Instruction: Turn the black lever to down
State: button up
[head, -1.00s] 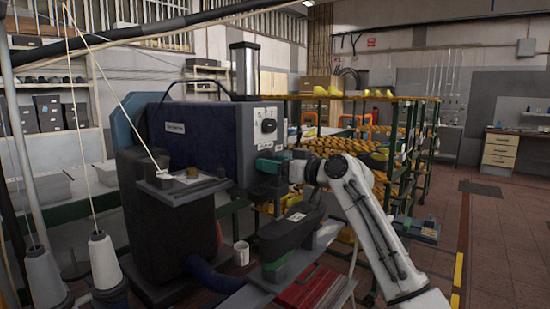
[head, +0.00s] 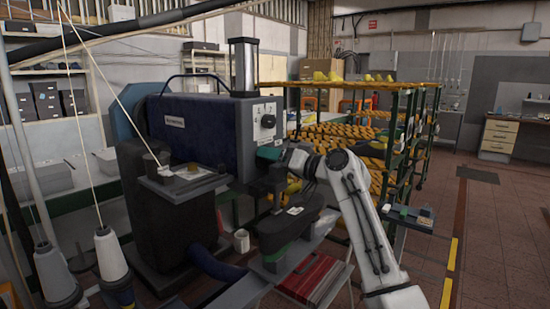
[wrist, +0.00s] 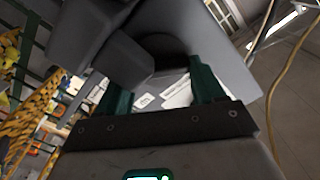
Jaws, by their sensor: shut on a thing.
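The blue-black machine (head: 200,128) stands left of centre in the head view. A dark round knob (head: 267,121) sits on a pale panel at its right end. My gripper (head: 269,154) is against the machine's front just below that panel, reaching in from the right. Its green fingers also show in the wrist view (wrist: 160,88), with a dark grey block (wrist: 126,60) right at their tips. The gripper is shut on a dark part that I take to be the black lever. The lever's outline and angle are hidden by the fingers and the machine.
A dark machine arm with white labels (head: 290,228) juts out below my gripper. Thread cones (head: 110,254) stand at the lower left, and a white mug (head: 241,241) stands near the machine's base. Racks of yellow lasts (head: 345,140) stand behind my arm. The floor at right is open.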

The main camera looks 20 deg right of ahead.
jog(key=shift+d, duration=0.1)
jog(key=o, duration=1)
jog(key=shift+o, duration=0.2)
jog(key=b+v, duration=0.2)
jog(key=v, duration=0.8)
jog(key=shift+s+d, duration=0.2)
jog(key=shift+s, duration=0.1)
